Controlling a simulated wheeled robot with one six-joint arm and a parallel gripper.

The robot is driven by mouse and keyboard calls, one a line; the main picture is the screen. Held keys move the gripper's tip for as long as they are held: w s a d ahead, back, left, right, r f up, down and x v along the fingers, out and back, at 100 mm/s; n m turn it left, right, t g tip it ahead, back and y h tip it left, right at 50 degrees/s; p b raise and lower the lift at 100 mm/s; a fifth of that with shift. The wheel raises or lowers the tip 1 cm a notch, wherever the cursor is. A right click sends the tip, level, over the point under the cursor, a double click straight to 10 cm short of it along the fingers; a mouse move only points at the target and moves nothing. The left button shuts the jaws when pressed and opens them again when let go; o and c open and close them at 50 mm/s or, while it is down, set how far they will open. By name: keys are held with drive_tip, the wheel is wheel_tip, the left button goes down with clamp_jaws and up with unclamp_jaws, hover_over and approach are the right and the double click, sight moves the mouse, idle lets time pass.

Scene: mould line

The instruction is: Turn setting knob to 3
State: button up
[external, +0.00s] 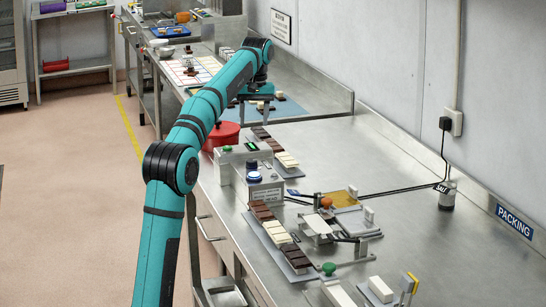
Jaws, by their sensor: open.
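My teal arm reaches from the bottom of the external view to the back of the bench. My gripper (256,103) points down over a blue mat, well behind the machine, and is open; its fingertips are small and hard to make out. A small grey machine (230,165) stands at the left edge of the bench, with a green button and a small lit display on top. A dark blue knob (253,165) sits at its front right, above a printed label. It may be the setting knob; its numbers and pointer are too small to read.
A red bowl (222,135) stands just behind the machine. Rows of dark and white bars lie on a tray (295,273) in front of it. The bench's back right is clear.

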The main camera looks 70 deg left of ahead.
sight(251, 161)
drive_tip(key=f, duration=1.3)
drive_tip(key=shift+s, duration=0.35)
drive_tip(key=c, duration=1)
drive_tip(key=shift+o, duration=0.2)
drive_tip(key=shift+m, duration=0.4)
drive_tip(key=m, duration=0.4)
drive_tip(key=shift+m, duration=0.4)
drive_tip(key=m, duration=0.6)
drive_tip(key=shift+s+y, duration=0.1)
drive_tip(key=shift+y, duration=0.2)
